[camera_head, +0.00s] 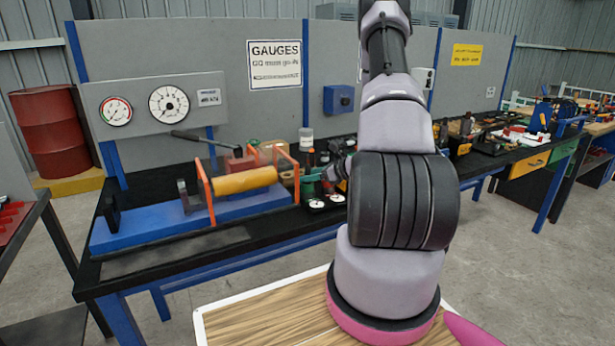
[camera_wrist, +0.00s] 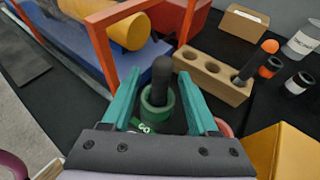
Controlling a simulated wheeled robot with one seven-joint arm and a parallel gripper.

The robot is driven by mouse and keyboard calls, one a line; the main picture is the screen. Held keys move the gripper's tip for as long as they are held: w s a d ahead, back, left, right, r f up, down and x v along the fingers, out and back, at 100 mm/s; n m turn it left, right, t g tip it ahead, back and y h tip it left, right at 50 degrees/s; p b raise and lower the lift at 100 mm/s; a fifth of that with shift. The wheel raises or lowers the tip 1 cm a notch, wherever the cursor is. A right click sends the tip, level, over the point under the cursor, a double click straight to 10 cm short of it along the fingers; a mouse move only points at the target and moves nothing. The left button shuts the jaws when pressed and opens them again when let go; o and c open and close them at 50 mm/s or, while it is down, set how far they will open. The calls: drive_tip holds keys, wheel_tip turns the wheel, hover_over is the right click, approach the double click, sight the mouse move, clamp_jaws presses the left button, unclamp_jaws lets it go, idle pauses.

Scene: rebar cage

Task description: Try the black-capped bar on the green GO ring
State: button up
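In the wrist view the black-capped bar (camera_wrist: 161,74) stands close to upright in the green GO ring (camera_wrist: 157,108), its dark top rising above the rim. How deep it sits is hidden. My gripper (camera_wrist: 159,76) has its two teal fingers spread on either side of the bar, with gaps showing, so it looks open. In the head view my gripper (camera_head: 318,178) is small and partly hidden behind my arm, over the bench beside the orange frame.
A wooden block with holes (camera_wrist: 208,72) stands just beyond, holding an orange-tipped bar (camera_wrist: 257,60). An orange frame (camera_wrist: 97,45) and yellow cylinder (camera_wrist: 118,27) are close on the left. A yellow box (camera_wrist: 290,150) is near right. Small cups (camera_wrist: 299,83) stand farther right.

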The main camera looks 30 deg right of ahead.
drive_tip(key=v, duration=1)
drive_tip(key=shift+s+d+r, duration=0.2)
drive_tip(key=shift+s, duration=0.1)
idle(0.6)
drive_tip(key=s+a+r+n+g+y, duration=0.1)
drive_tip(key=s+a+r+n+g, duration=0.15)
drive_tip(key=a+r+n, duration=0.45)
drive_tip(key=s+a+r+n+g, duration=0.2)
drive_tip(key=a+r+n+g, duration=0.25)
drive_tip(key=a+r, duration=0.5)
drive_tip(key=s+a+r+n+t+h, duration=0.1)
drive_tip(key=s+a+r+n+h, duration=0.1)
drive_tip(key=s+r+n, duration=0.4)
drive_tip(key=s+a+r+n+t+h, duration=0.2)
drive_tip(key=s+r+n+h, duration=0.3)
drive_tip(key=s+r+n, duration=0.2)
drive_tip(key=shift+s+a+r, duration=0.4)
drive_tip(key=shift+s+r, duration=0.3)
drive_tip(key=shift+r, duration=0.25)
